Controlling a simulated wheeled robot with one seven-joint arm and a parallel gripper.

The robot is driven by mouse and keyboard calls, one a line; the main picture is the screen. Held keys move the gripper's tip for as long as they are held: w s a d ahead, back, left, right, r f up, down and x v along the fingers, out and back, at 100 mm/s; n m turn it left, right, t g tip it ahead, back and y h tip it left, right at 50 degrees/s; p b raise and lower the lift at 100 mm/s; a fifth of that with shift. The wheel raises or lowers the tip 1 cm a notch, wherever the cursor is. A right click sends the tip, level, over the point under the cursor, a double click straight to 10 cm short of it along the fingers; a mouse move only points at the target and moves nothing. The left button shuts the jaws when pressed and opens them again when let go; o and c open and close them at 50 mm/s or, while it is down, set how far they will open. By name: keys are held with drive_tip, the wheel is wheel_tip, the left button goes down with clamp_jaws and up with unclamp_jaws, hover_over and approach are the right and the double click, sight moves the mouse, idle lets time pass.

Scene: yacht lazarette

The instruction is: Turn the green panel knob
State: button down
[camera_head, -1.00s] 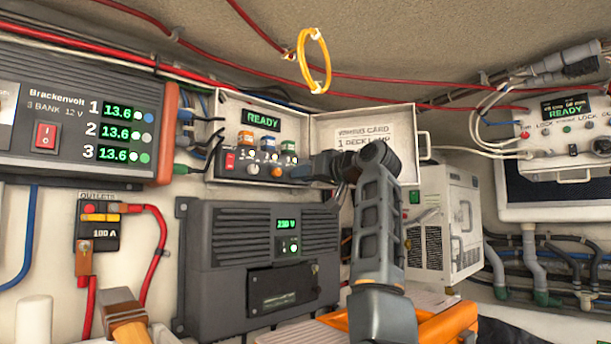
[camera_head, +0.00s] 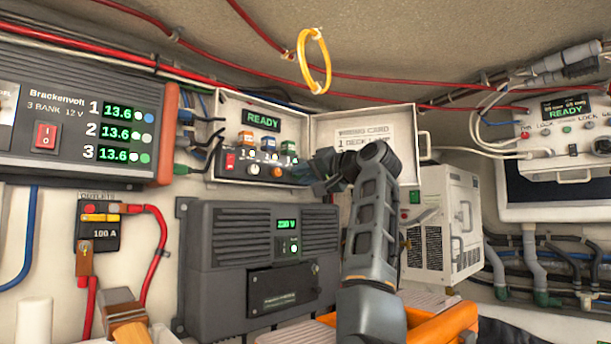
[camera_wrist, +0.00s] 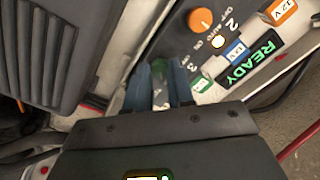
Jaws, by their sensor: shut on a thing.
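My gripper (camera_wrist: 163,84) is at the panel of the open grey case, at the right end of its row of controls. In the wrist view its two bluish fingers are closed around a small, pale green knob (camera_wrist: 161,98), mostly hidden between them. In the head view my gripper (camera_head: 308,177) covers that knob. The orange knob (camera_head: 277,171) sits just left of my gripper; it also shows in the wrist view (camera_wrist: 201,20). A green "READY" display (camera_head: 262,121) is lit above; it also shows in the wrist view (camera_wrist: 252,66).
A red switch (camera_head: 230,162) and a white knob (camera_head: 253,169) are left on the same panel. The open lid with a card (camera_head: 362,137) stands right. A dark inverter (camera_head: 262,240) is below the case. A yellow cable loop (camera_head: 314,62) hangs above.

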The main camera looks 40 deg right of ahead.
idle(0.4)
drive_tip(key=c, duration=1)
unclamp_jaws()
drive_tip(key=shift+s, duration=0.1)
drive_tip(key=shift+s+d+b, duration=0.15)
drive_tip(key=shift+s+b, duration=1.15)
drive_tip(key=shift+s, duration=2.5)
drive_tip(key=shift+s, duration=0.1)
